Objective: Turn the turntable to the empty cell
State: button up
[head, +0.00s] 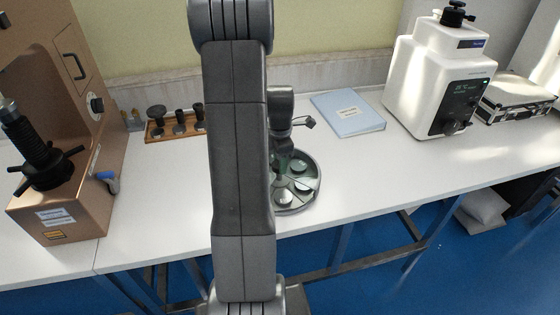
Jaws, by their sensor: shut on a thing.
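The turntable (317,192) is a round dark-rimmed dish divided into cells, on the white bench just right of my arm. Several round pale pieces show in its visible cells. Its left part is hidden behind my arm, so I cannot tell from here which cell is empty. My gripper (283,157) points down over the back of the turntable, partly covered by my arm. It is shut on the turntable, but the exact spot of the grip is too small and covered to make out.
A blue folder (348,112) lies behind and right of the turntable. A white tester (438,85) and a metal case (515,97) stand further right. A brown tester (75,205) stands at left, near a wooden rack (158,131) with dark parts. The bench right of the turntable is clear.

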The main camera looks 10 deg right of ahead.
jog(key=shift+r+n, duration=0.1)
jog(key=shift+n, duration=0.5)
dwell(0.3)
jog(key=o, duration=1.4)
notch_tip(320, 180, up, 14)
jog(key=shift+f, duration=0.15)
notch_tip(320, 180, down, 14)
jog(key=shift+r, duration=0.1)
